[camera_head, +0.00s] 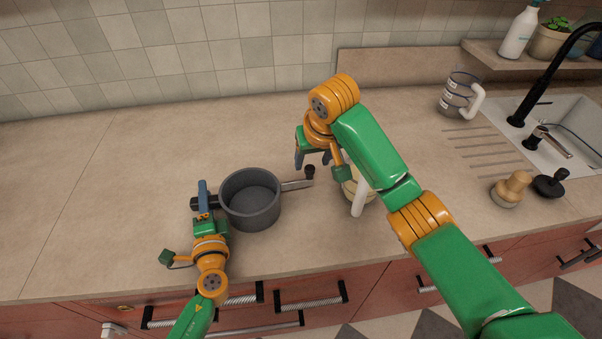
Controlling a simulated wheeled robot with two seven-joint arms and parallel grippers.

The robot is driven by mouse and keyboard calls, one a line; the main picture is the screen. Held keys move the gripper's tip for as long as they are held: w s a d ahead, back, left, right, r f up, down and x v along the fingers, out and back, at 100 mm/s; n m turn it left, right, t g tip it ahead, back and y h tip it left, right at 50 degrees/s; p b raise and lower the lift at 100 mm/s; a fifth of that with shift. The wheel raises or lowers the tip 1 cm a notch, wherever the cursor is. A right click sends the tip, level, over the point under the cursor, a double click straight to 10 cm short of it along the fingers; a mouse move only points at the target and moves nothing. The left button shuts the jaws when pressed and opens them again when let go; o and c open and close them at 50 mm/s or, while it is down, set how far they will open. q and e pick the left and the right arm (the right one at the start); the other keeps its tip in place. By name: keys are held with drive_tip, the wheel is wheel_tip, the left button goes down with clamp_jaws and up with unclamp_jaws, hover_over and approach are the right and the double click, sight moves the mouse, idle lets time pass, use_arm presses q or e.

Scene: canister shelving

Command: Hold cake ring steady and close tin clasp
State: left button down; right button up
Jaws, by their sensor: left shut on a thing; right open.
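The cake ring (251,213) is a dark grey, round, open-topped tin standing on the worktop near its front edge. A light grey lever, seemingly the tin clasp (297,185), sticks out from its right side and ends near a small dark knob (310,170). My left gripper (204,198) is at the ring's left side, shut on a dark block-like part there; its fingers hide some of that part. My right gripper (313,162) is open, just behind the lever's outer end and the dark knob. I cannot tell whether it touches either.
A patterned mug (459,94), a wooden-knobbed item (511,190) and a sink (560,125) are at the right. The worktop (110,190) is clear at the left.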

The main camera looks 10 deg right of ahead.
sight(310, 168)
drive_tip(key=shift+x, duration=2.3)
clamp_jaws()
